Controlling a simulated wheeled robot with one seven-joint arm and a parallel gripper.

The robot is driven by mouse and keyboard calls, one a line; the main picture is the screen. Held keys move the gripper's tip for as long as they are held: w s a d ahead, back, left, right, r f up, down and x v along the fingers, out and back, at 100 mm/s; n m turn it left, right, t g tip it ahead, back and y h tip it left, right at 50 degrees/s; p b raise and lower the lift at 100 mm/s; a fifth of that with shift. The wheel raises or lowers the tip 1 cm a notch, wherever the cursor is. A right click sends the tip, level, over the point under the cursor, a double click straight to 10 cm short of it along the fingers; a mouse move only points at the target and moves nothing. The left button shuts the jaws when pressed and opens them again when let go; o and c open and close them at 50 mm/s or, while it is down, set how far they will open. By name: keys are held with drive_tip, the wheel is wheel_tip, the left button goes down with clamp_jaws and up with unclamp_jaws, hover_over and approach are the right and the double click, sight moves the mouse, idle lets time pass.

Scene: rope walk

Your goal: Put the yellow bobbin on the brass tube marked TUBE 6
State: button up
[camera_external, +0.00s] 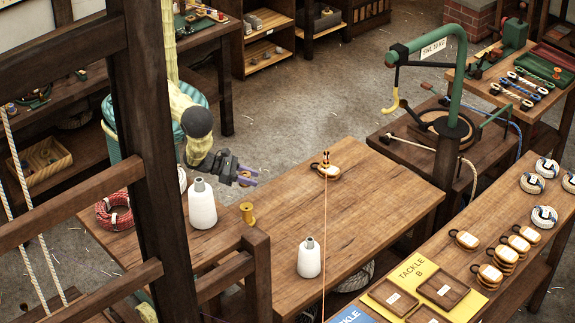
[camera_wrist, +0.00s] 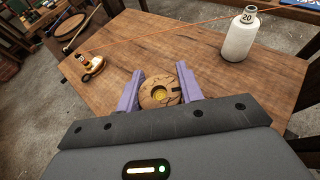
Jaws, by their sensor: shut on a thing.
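I cannot make out a tube marked TUBE 6 in either view.
White bottle-shaped cones (camera_external: 309,260) (camera_external: 202,207) stand on the table. A dark timber frame (camera_external: 150,150) stands in front at the left.

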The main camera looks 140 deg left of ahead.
drive_tip(key=b, duration=0.5)
hover_over(251, 207)
wheel_tip(251, 207, down, 6)
drive_tip(key=shift+a+r, duration=0.15)
drive_tip(key=shift+p, duration=0.55)
drive_tip(key=shift+f+p, duration=0.4)
drive_tip(key=shift+f, duration=1.75)
drive_tip(key=shift+f, duration=0.15)
drive_tip(key=o, duration=1)
drive_tip(key=shift+c, duration=0.2)
